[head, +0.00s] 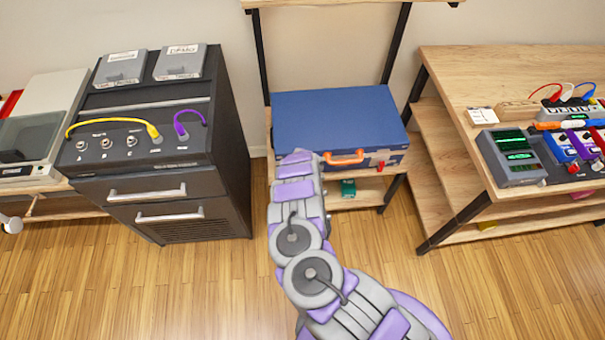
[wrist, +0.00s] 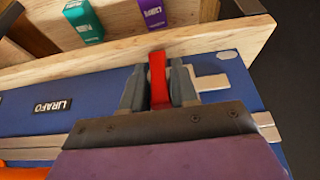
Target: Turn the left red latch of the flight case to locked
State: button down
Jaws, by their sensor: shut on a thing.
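The blue flight case (head: 340,112) sits closed on a wooden shelf, with an orange handle (head: 344,157) on its front. Its right red latch (head: 380,165) shows in the head view. My arm hides the left latch there. In the wrist view, the left red latch (wrist: 158,78) stands between the two grey fingers of my gripper (wrist: 158,86), its long side running up the picture. The fingers are shut on it. A pale metal plate (wrist: 212,82) lies beside the right finger. The latch's base is hidden by the gripper.
A teal box (head: 348,188) stands on the lower shelf; in the wrist view a purple box (wrist: 152,12) is beside it. A black drawer cabinet (head: 165,190) stands left, a wooden bench (head: 450,75) with devices right. The floor in front is clear.

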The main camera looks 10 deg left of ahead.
jog(key=shift+y+b, duration=0.4)
jog(key=shift+b, duration=0.55)
jog(key=shift+d+g+y+b, duration=0.1)
jog(key=shift+g+y+b, duration=0.2)
jog(key=shift+y+b, duration=0.3)
jog(key=shift+w+d+m+g+y, duration=0.15)
jog(key=shift+m+g+y, duration=0.25)
jog(key=shift+y, duration=0.7)
jog(key=shift+m+y, duration=0.3)
jog(key=shift+y, duration=0.8)
jog(key=c, duration=1)
grip_release()
jog(key=shift+o, duration=0.2)
